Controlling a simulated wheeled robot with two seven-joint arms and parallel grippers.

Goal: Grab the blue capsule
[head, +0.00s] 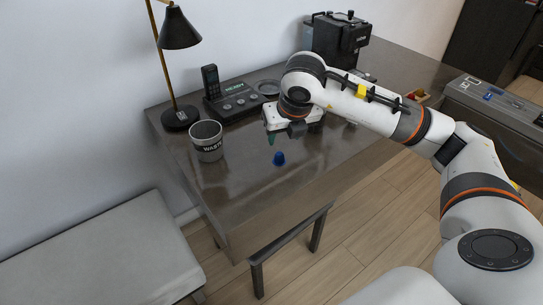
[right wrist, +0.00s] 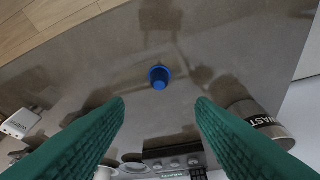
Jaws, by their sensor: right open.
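The blue capsule (head: 279,158) stands alone on the dark table top (head: 250,200) in the head view. In the right wrist view the blue capsule (right wrist: 159,77) shows beyond the fingertips, between their lines and apart from both. My right gripper (head: 270,138) hangs over the table, just behind and a little left of the capsule in the head view. In the right wrist view its two green fingers (right wrist: 160,100) are spread wide with nothing between them. My left gripper is not in view.
A waste cup (head: 207,141) stands left of the capsule. Behind are a black lamp (head: 180,75), a phone-like device (head: 238,100) and a black coffee machine (head: 338,40). A grey case (head: 495,105) is at the right. The table around the capsule is clear.

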